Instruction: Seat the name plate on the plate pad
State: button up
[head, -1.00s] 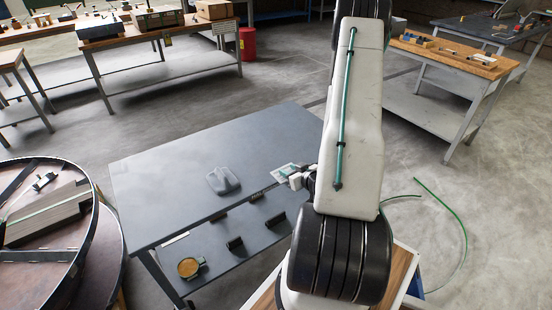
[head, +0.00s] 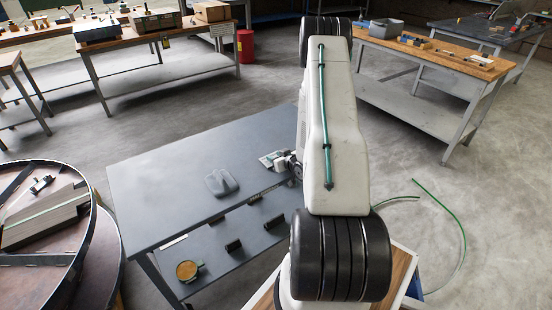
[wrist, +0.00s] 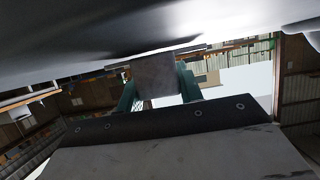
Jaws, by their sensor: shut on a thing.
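The name plate shows in the wrist view as a small grey rectangular plate (wrist: 155,75), held between the green fingers of my gripper (wrist: 158,90). In the head view the plate (head: 269,159) is a small pale piece at the tip of my gripper (head: 281,160), over the right part of the grey table. A dark grey surface fills the top of the wrist view, close to the plate; I cannot tell whether they touch. A grey block with a raised part (head: 220,183) stands on the table, left of my gripper. I cannot make out the plate pad for certain.
The grey table (head: 160,190) is mostly clear. Its lower shelf holds dark brackets (head: 233,247) and a round yellowish part (head: 187,270). A large steel reel (head: 45,230) stands at the left. Benches (head: 430,95) stand behind, and a green hose (head: 455,225) lies on the floor at right.

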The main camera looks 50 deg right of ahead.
jog(key=shift+f, duration=0.25)
jog(key=o, duration=1.2)
jog(key=shift+f, duration=0.1)
jog(key=v, duration=0.7)
jog(key=shift+a+r, duration=0.2)
jog(key=shift+r, duration=0.05)
jog(key=w+a+r+n+g, duration=0.1)
jog(key=w+a+r+g, duration=0.15)
jog(key=r, duration=0.35)
jog(key=w+a+r+n+g, duration=0.1)
jog(key=w+r, duration=0.2)
jog(key=r, duration=0.2)
jog(key=a+r+g, duration=0.3)
jog(key=a+r, duration=0.8)
jog(key=r, duration=0.2)
jog(key=s+a+r+g+y, duration=0.1)
jog(key=s+a+r, duration=0.3)
jog(key=s+a, duration=0.4)
jog(key=s+a+r+g+y, duration=0.1)
jog(key=s+a+r+g, duration=0.1)
jog(key=s+a+r, duration=0.3)
jog(key=s+a+r+n+g+y, duration=0.1)
jog(key=s+a+r, duration=0.3)
jog(key=s+a, duration=0.8)
jog(key=shift+s+r+g+y, duration=0.25)
jog(key=shift+s+g+y, duration=0.05)
jog(key=shift+g, duration=0.25)
